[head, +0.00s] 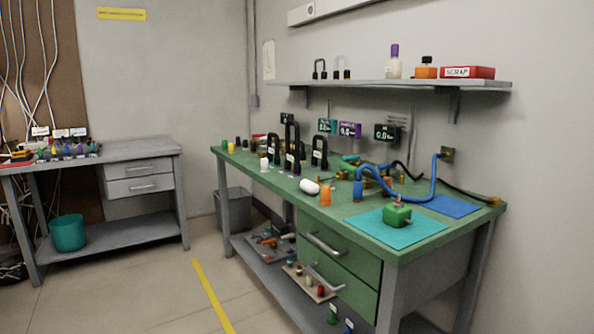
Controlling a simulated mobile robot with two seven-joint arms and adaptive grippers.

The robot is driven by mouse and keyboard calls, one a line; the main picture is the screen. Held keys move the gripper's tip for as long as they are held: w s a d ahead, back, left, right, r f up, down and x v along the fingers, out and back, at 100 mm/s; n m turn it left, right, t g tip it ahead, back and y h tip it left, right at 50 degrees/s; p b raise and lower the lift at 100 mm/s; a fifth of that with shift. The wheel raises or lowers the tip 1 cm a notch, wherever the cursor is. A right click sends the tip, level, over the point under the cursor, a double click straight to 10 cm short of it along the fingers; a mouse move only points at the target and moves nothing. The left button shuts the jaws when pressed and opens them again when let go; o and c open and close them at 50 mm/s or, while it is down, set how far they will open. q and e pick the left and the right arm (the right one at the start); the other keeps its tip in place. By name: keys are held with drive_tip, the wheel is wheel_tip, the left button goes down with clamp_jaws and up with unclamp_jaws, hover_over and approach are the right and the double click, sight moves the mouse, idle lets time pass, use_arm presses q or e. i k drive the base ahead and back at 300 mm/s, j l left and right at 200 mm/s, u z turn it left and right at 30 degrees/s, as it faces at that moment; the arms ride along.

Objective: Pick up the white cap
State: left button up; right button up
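A white rounded piece (309,186) lies on its side near the front edge of the green workbench (290,191). I cannot tell from this distance which of the two is the white cap. Neither of my grippers is in view, and nothing touches either white piece.
An orange piece (326,194) stands just right of the lying white piece. Dark padlock-shaped items (293,150) stand behind. A blue hose (437,180) and a green box on a teal mat (424,231) occupy the right side. Open floor (165,285) lies in front.

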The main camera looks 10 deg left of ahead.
sight(265, 161)
drive_tip(key=j+z, duration=0.1)
drive_tip(key=z, duration=0.25)
drive_tip(key=i+j+z, duration=0.1)
drive_tip(key=z, duration=0.3)
drive_tip(key=j+z, duration=0.2)
drive_tip(key=z, duration=0.15)
drive_tip(key=j+z, duration=0.3)
drive_tip(key=j, duration=0.25)
drive_tip(key=j+z, duration=0.3)
drive_tip(key=j, duration=0.25)
drive_tip(key=j+z, duration=0.15)
drive_tip(key=j, duration=0.4)
drive_tip(key=k+j+z, duration=0.2)
drive_tip(key=j, duration=0.35)
drive_tip(key=k+j, duration=0.1)
drive_tip(key=j, duration=0.8)
drive_tip(key=k+j+z, duration=0.1)
drive_tip(key=j, duration=0.35)
drive_tip(key=k+j, duration=0.15)
drive_tip(key=j, duration=0.75)
drive_tip(key=k+z, duration=0.05)
